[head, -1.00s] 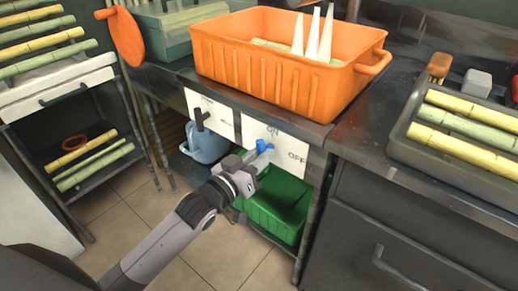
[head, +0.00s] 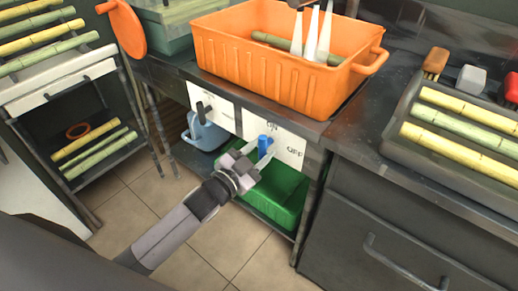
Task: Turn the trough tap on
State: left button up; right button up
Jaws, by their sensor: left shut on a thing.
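The blue tap handle (head: 264,143) sits on a white plate (head: 289,149) on the front of the counter, under the orange trough (head: 268,77). The plate is marked ON at its top and OFF at its right. The handle stands roughly upright, towards the ON mark. My left gripper (head: 260,157) reaches in from the lower left and is shut on the blue handle, its fingers hiding the handle's lower part. A second white plate with a black handle (head: 204,109) is to the left. My right gripper is out of view.
A green crate (head: 262,194) stands on the shelf below my gripper, with a blue can (head: 203,131) left of it. A grey tray (head: 404,154) of cane stands at right. The tiled floor in front is clear.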

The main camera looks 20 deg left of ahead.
pick_arm(q)
jog(key=shift+d+r+m, duration=0.25)
jog(key=shift+r+m, duration=0.05)
jog(key=shift+r, duration=0.05)
jog(key=o, duration=1.6)
jog(key=shift+o, duration=0.2)
jog(key=shift+a+f, duration=0.1)
jog(key=shift+s+a+f, duration=0.1)
jog(key=shift+s+a, duration=0.1)
jog(key=shift+s, duration=0.25)
jog(key=p+v, duration=0.1)
jog(key=v, duration=0.5)
jog(key=shift+s, duration=0.1)
